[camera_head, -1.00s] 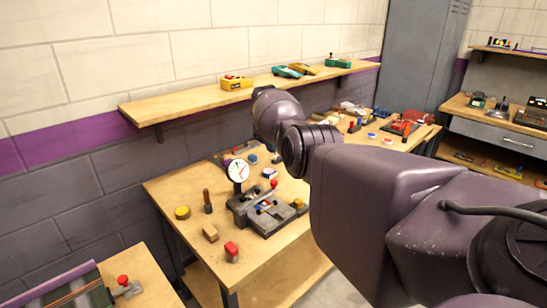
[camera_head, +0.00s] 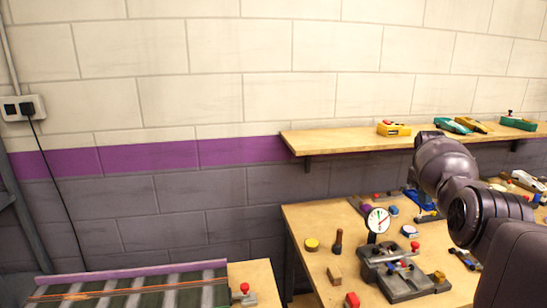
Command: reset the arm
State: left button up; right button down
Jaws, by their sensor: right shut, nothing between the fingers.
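My right arm comes in from the right edge, dark purple and bent. Its far end with the right gripper (camera_head: 437,158) is raised in front of the wall shelf and above the back of the workbench. The gripper is shut and holds nothing; its fingertips cannot be made out clearly. My left arm and left gripper do not show.
The workbench (camera_head: 312,222) bears a dial gauge (camera_head: 378,220), a grey fixture (camera_head: 395,272), a yellow puck (camera_head: 312,244) and small blocks.

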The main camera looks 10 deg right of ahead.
jog(key=w+r+m+t+h, duration=0.2)
jog(key=w+r+t+h, duration=0.2)
jog(key=w+r+t, duration=0.8)
jog(key=s+a+f+n+t+y, duration=0.4)
jog(key=s+a+f+t+y, duration=0.1)
jog(key=s+a+f, duration=1.45)
jog(key=s+a+f+g, duration=0.1)
jog(key=s+a+f, duration=0.1)
jog(key=s+f, duration=0.5)
jog(key=s+a+f+m+g, duration=0.1)
jog(key=s+f, duration=0.6)
jog(key=s, duration=0.8)
jog(key=s+a+f+g, duration=0.2)
jog(key=s+f+g, duration=0.1)
jog(key=s+f, duration=0.5)
jog(key=s, duration=0.3)
jog(key=shift+s+a+m, duration=0.3)
jog(key=shift+s+a, duration=0.05)
jog(key=shift+a, duration=0.05)
jog(key=shift+f, duration=0.1)
